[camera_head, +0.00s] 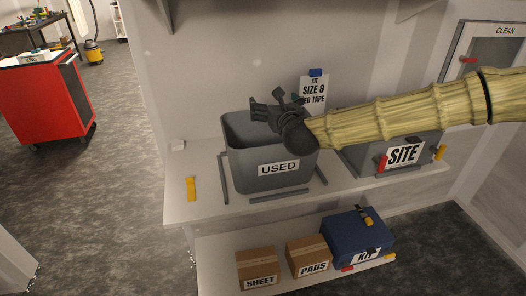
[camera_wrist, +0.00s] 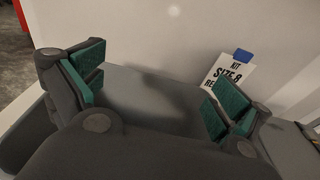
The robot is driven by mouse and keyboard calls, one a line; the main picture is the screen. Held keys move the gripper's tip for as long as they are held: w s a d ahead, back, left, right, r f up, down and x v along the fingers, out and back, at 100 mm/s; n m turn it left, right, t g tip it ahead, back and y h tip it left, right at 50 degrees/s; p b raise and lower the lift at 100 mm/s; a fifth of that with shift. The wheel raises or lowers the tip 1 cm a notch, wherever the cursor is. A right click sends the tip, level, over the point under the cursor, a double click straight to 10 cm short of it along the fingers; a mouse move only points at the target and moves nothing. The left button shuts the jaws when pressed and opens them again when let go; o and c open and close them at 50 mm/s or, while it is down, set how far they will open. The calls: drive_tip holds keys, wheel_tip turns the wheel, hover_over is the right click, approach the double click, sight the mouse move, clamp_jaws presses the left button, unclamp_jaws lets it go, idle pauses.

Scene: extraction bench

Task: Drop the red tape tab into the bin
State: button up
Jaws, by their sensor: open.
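The grey open-topped bin (camera_head: 235,150) labelled USED stands on the upper shelf. My gripper (camera_head: 268,105) is over its mouth, with its fingers spread and nothing seen between them. In the wrist view the green-padded jaws of my gripper (camera_wrist: 158,95) are apart over the grey bin interior (camera_wrist: 150,105). No red tab shows in the visible part of the interior; much of the bin's inside is hidden. A red tab (camera_head: 382,163) is at the left of the grey SITE box (camera_head: 430,145). Another red piece (camera_head: 347,268) lies by the blue KIT box.
A sign reading SIZE 8 (camera_head: 314,90) stands behind the bin. A yellow strip (camera_head: 191,189) lies on the shelf left of it. The lower shelf holds the SHEET box (camera_head: 257,264), PADS box (camera_head: 308,252) and blue KIT box (camera_head: 355,235). A red handle (camera_head: 468,60) marks the CLEAN cabinet.

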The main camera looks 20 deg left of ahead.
drive_tip(key=shift+f, duration=0.15)
drive_tip(key=v, duration=1.2)
drive_tip(key=shift+r, duration=0.25)
